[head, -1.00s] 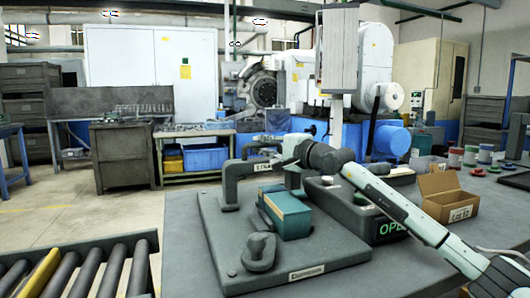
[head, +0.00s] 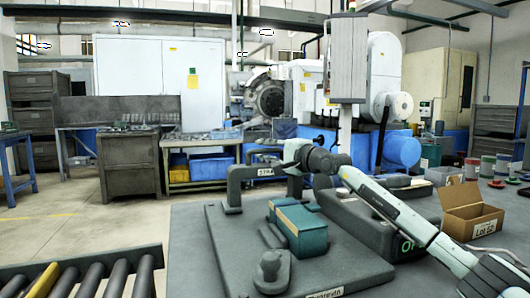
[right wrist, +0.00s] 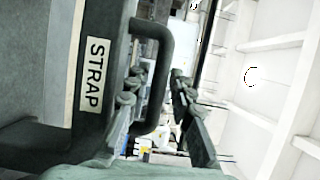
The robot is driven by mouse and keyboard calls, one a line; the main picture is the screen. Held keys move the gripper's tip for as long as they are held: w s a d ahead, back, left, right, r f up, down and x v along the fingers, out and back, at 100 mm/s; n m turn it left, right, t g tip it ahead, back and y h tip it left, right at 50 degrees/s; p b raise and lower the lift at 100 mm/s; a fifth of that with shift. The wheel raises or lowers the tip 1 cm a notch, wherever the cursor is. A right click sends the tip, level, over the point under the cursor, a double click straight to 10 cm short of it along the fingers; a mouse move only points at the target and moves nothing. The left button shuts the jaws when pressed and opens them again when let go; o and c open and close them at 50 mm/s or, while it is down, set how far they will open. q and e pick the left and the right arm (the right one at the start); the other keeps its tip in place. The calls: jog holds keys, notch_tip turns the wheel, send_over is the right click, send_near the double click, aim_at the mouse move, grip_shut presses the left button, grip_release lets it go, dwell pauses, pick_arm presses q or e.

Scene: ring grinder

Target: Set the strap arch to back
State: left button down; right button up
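The strap arch (head: 236,174) is a dark grey bar on legs with a "STRAP" label, standing at the far side of a grey base plate (head: 225,235). A teal-topped block (head: 300,228) sits on the plate in front of it. My right gripper (head: 283,160) is at the arch's top right. In the right wrist view, the arch (right wrist: 62,40) fills the left, and its dark looped handle (right wrist: 166,75) shows between my two fingers (right wrist: 158,92). The fingers are apart, with a visible gap beside the handle. My left gripper is out of view.
A grey knob (head: 271,272) stands on the plate near its front. A dark box with green lettering (head: 385,228) and an open cardboard box (head: 470,212) are to the right. A roller conveyor (head: 90,275) is at the lower left.

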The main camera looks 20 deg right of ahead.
jog(key=v, duration=1.2)
jog(key=shift+s, duration=0.1)
